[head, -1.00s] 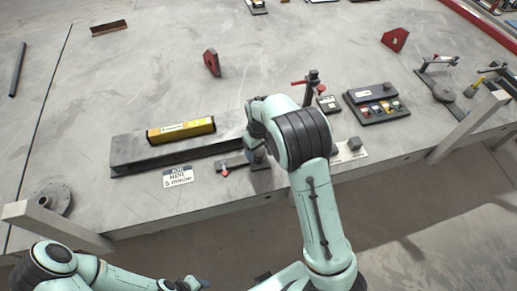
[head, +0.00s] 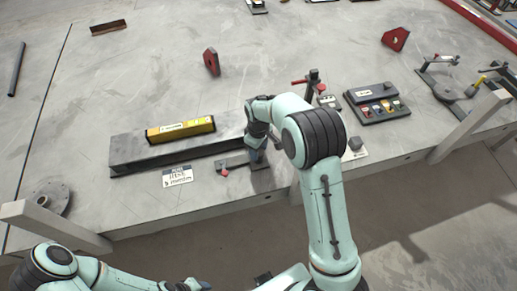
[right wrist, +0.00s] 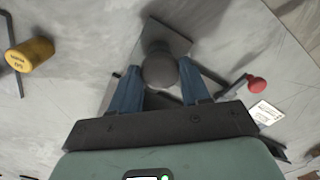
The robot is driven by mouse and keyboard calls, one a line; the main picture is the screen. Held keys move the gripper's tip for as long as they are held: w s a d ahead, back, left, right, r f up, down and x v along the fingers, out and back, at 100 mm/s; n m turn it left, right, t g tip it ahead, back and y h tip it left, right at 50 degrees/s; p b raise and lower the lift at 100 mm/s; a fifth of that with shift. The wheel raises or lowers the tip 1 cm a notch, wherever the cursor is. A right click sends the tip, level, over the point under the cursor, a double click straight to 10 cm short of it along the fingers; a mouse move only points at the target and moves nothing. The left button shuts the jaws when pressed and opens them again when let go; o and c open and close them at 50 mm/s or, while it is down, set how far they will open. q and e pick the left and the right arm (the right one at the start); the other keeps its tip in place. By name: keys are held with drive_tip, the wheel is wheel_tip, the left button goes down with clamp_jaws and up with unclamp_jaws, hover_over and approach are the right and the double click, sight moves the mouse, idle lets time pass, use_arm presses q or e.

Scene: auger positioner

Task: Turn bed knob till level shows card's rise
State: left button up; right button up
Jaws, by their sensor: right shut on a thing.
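The bed knob (right wrist: 160,68), a dark round knob on a grey plate, sits between the blue fingers of my right gripper (right wrist: 158,82), which is shut on it. In the head view my right gripper (head: 257,143) is at the right end of the long grey bed (head: 150,158), and my arm partly hides that spot. A yellow level (head: 180,129) lies along the bed's top; its bubble is too small to read. A white card (head: 177,176) with a dark heading lies in front of the bed; its text is blurred. My left gripper (head: 192,285) is low at the bottom edge, its fingers unclear.
A red-tipped lever (head: 225,172) lies beside the knob. A red-handled clamp (head: 312,85) and a dark box with several buttons (head: 375,103) stand to the right. A flanged disc (head: 52,198) sits at the front left. The table behind the bed is mostly clear.

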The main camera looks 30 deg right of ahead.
use_arm(q)
drive_tip(key=shift+s+f, duration=0.15)
drive_tip(key=shift+f, duration=0.05)
use_arm(e)
drive_tip(key=shift+n, duration=2.1)
drive_tip(key=o, duration=1.1)
drive_tip(key=shift+c, duration=0.2)
drive_tip(key=shift+r, duration=0.15)
use_arm(q)
drive_tip(key=shift+w+r+p, duration=0.4)
drive_tip(key=shift+w+r, duration=0.15)
drive_tip(key=shift+r, duration=0.15)
use_arm(e)
wheel_tip(320, 180, up, 13)
